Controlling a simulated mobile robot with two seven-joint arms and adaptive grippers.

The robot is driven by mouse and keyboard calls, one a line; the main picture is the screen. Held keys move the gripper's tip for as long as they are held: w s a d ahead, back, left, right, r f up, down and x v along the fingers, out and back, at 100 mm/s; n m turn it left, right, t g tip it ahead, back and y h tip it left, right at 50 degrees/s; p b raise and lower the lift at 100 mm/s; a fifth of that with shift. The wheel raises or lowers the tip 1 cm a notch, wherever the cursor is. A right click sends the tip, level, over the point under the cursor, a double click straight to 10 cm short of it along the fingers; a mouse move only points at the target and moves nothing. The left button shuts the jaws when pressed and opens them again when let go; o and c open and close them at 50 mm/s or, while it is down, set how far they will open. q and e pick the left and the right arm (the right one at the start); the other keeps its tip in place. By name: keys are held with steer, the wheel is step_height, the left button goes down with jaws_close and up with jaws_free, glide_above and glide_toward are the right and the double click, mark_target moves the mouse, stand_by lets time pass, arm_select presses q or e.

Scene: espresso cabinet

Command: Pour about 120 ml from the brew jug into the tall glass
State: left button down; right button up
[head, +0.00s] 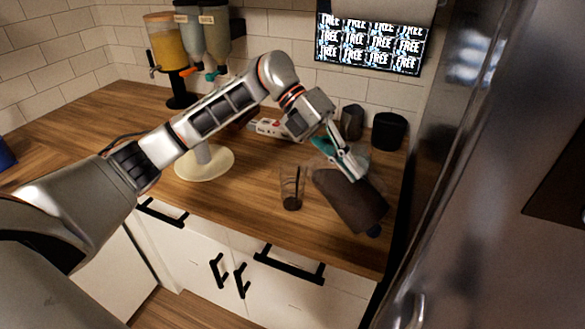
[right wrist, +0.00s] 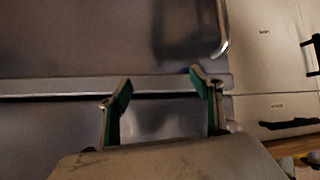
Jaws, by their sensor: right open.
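The brew jug (head: 350,200) is a dark brown vessel, strongly tilted over the right part of the wooden counter. My left gripper (head: 342,160) is at its upper side and appears shut on it; the fingers partly hide the grip. The tall glass (head: 291,188) stands upright on the counter just left of the jug. It is clear, with dark liquid at its bottom and a thin dark streak above that, which may be a stream. My right gripper (right wrist: 160,92) is open and empty in the right wrist view, before a grey metal surface.
A round cream stand (head: 204,164) is left of the glass. A dark cup (head: 352,122) and a black canister (head: 389,131) stand behind the jug. Dispensers (head: 168,45) are at the back left. A tall metal appliance (head: 480,150) bounds the right side.

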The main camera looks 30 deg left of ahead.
arm_select(q)
steer(key=shift+r, duration=0.2)
stand_by(0.3)
steer(key=shift+a+r, duration=0.1)
steer(key=shift+a, duration=0.05)
stand_by(0.5)
steer(key=shift+r+h, duration=0.1)
steer(key=shift+h, duration=0.2)
stand_by(0.4)
stand_by(0.6)
